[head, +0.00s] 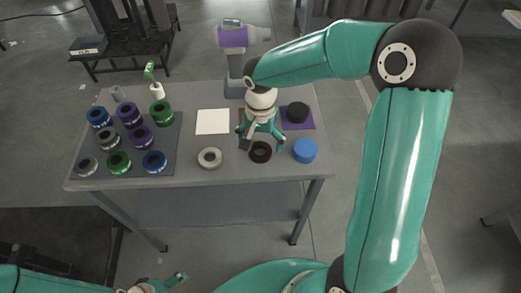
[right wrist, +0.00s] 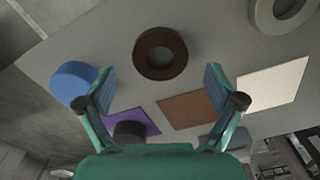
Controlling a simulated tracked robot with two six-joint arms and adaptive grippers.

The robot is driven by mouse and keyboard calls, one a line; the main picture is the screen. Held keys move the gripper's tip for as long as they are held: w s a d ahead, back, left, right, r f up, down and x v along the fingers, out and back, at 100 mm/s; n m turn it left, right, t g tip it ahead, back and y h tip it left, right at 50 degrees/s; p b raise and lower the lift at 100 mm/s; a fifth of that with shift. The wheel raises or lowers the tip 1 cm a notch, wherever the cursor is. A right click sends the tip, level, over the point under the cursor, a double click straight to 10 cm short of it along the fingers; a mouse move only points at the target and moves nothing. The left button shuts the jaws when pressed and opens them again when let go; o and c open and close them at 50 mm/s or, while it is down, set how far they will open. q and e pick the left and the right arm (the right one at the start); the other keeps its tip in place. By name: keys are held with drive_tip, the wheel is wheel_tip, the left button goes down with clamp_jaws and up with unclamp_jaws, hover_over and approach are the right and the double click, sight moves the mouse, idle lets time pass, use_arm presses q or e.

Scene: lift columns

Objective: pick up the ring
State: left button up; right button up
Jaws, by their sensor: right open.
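A dark brown ring (head: 269,154) lies flat near the front edge of the table; it also shows in the right wrist view (right wrist: 141,52), beyond my fingertips. A pale grey ring (head: 202,159) lies to its left, and part of it shows at the top right of the right wrist view (right wrist: 262,17). My right gripper (head: 261,137) is open and empty, above the table just behind the brown ring. Its two fingers (right wrist: 158,86) are spread apart in the right wrist view. My left gripper (head: 175,281) is low at the bottom edge, partly cut off; its jaws are unclear.
A blue cylinder (head: 305,151) stands right of the brown ring. A black disc (head: 297,112) sits on a purple square (head: 309,124). A white square (head: 212,122) and a brown square (right wrist: 190,109) lie behind. A dark tray (head: 174,134) holds several coloured spools at left.

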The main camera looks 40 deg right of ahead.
sight(260, 154)
drive_tip(key=shift+f, duration=1.5)
drive_tip(key=c, duration=1.3)
drive_tip(key=shift+r, duration=0.1)
wheel_tip(260, 154, up, 21)
drive_tip(key=p, duration=0.1)
drive_tip(key=shift+p, duration=0.3)
